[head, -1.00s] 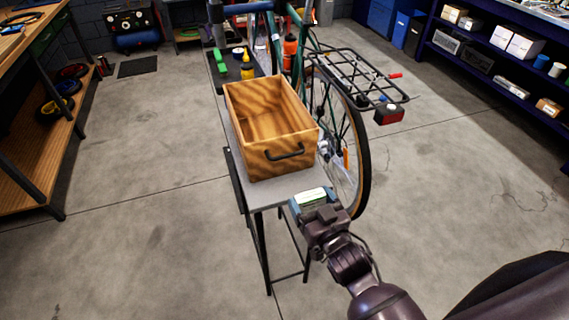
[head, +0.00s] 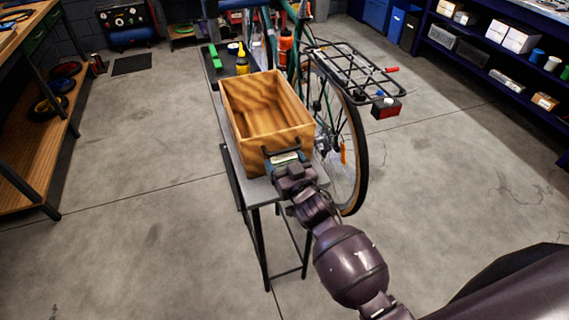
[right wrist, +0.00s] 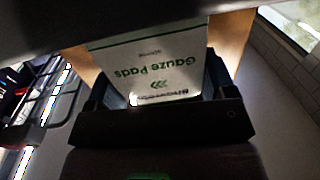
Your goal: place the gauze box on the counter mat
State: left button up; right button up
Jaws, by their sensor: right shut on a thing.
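My right gripper (head: 287,163) is shut on the gauze box (head: 284,158), a small white and green pack. In the right wrist view the gauze box (right wrist: 150,70) shows its "Gauze Pads" label between the fingers. In the head view the gripper and box are at the near face of the wooden crate, just below its dark handle. Whether they touch the crate I cannot tell. I cannot make out a counter mat for certain in either view. My left gripper is not in view.
The open wooden crate (head: 266,118) stands on a narrow grey bench (head: 254,192) and looks empty. A yellow bottle (head: 242,64) stands behind it. A bicycle with a black rack (head: 347,72) is close on the right. A dark mat (head: 132,64) lies on the floor.

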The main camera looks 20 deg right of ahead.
jog(key=shift+f, duration=0.25)
jog(key=o, duration=0.8)
jog(key=shift+o, duration=0.2)
jog(key=shift+r, duration=0.2)
jog(key=s+d, duration=0.1)
jog(key=s, duration=1.1)
jog(key=shift+d, duration=0.2)
